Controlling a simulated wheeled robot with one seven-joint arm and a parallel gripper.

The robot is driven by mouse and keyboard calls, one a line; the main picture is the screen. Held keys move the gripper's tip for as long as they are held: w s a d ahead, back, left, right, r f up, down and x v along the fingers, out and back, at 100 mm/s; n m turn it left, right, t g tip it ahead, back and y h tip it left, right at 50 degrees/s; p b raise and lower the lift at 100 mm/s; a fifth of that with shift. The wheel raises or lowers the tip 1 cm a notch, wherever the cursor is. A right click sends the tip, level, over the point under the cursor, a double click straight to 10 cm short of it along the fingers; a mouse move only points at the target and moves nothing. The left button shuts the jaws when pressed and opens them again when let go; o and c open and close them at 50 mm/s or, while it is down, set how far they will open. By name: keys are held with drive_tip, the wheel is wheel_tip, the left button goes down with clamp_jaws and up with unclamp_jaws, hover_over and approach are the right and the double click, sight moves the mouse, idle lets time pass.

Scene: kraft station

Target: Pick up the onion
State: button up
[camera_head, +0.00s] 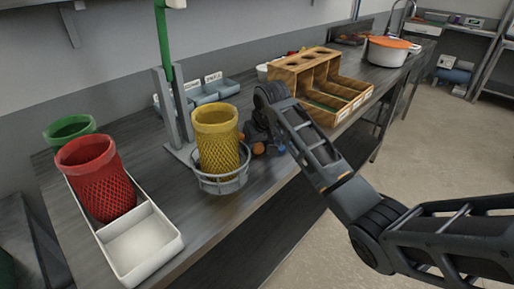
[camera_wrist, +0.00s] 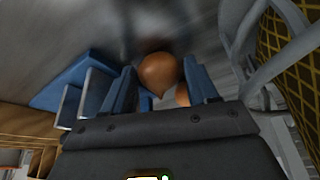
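In the wrist view, a round orange-brown onion (camera_wrist: 158,72) lies on the grey table between the blue-padded fingertips of my gripper (camera_wrist: 160,80). The fingers are apart, with a gap visible on each side of the onion. A second, similar brown round thing (camera_wrist: 182,95) shows partly behind it, beside the right finger; I cannot tell what it is. In the head view, my gripper (camera_head: 265,138) is low at the table, right of the yellow basket, and an orange round thing (camera_head: 258,149) shows beside it. The arm hides much of this spot.
The yellow mesh basket (camera_head: 217,150) stands in a wire ring holder (camera_head: 222,185) close to my gripper. A wooden compartment box (camera_head: 285,72) is on the right, and blue-grey trays (camera_head: 212,91) are behind. Red (camera_head: 98,180) and green (camera_head: 68,128) baskets stand at left, with a white tray (camera_head: 150,245).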

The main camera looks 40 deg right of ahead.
drive_tip(key=c, duration=0.7)
drive_tip(key=shift+r, duration=0.15)
drive_tip(key=shift+c, duration=0.2)
wheel_tip(320, 180, up, 10)
drive_tip(key=shift+f+b, duration=0.1)
drive_tip(key=shift+b, duration=0.5)
